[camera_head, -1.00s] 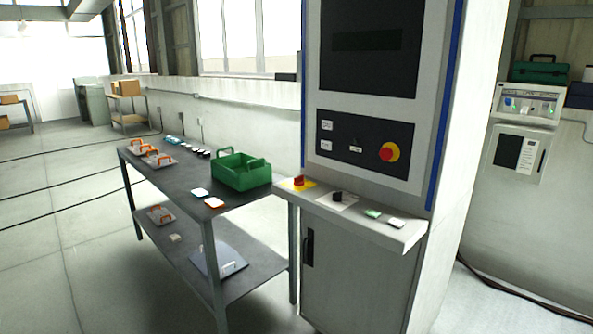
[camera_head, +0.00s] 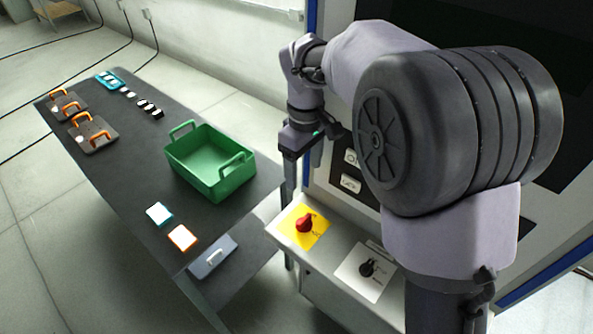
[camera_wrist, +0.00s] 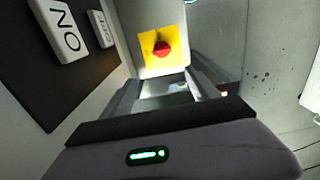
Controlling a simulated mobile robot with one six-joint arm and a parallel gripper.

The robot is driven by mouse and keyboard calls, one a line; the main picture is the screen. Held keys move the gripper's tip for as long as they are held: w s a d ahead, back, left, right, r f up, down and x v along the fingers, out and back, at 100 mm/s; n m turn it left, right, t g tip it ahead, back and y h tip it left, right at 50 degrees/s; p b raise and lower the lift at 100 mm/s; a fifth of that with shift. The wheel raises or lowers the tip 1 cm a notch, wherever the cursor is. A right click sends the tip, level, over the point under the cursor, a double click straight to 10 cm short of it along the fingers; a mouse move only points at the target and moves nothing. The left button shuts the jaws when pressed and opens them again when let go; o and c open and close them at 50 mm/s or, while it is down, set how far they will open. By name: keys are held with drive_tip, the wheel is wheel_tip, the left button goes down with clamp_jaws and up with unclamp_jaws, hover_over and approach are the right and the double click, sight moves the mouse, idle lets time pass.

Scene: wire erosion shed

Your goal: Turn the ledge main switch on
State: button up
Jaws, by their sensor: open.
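A red rotary switch knob (camera_head: 305,223) sits on a yellow plate (camera_head: 296,237) at the left end of the machine's ledge (camera_head: 332,254). I take it for the main switch. The red knob (camera_wrist: 162,48) also shows in the wrist view, just beyond the fingertips, on its yellow plate (camera_wrist: 150,61). Its on/off position is too small to read. My gripper (camera_head: 289,180) hangs fingers down above and behind the ledge's left end, apart from the knob. In the wrist view my gripper (camera_wrist: 164,80) is open, with nothing between its fingers.
A black rotary knob (camera_head: 368,267) on a white plate stands right of the red one. A green crate (camera_head: 228,186) stands on the dark table (camera_head: 120,165) at left, with several small parts. The machine's upright panel with ON and OFF labels (camera_wrist: 66,38) is close beside my gripper.

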drive_tip(key=b, duration=0.2)
hover_over(304, 218)
wheel_tip(304, 218, down, 5)
drive_tip(key=f+b, duration=0.1)
drive_tip(key=f, duration=0.4)
drive_tip(key=f+b, duration=0.1)
drive_tip(key=f, duration=0.4)
drive_tip(key=shift+s+f+b, duration=0.2)
drive_tip(key=shift+f+b, duration=0.05)
drive_tip(key=shift+b, duration=0.05)
drive_tip(key=shift+w+f, duration=0.15)
drive_tip(key=shift+f, duration=0.4)
drive_tip(key=c, duration=1.4)
drive_tip(key=shift+o, duration=0.2)
drive_tip(key=shift+r, duration=0.1)
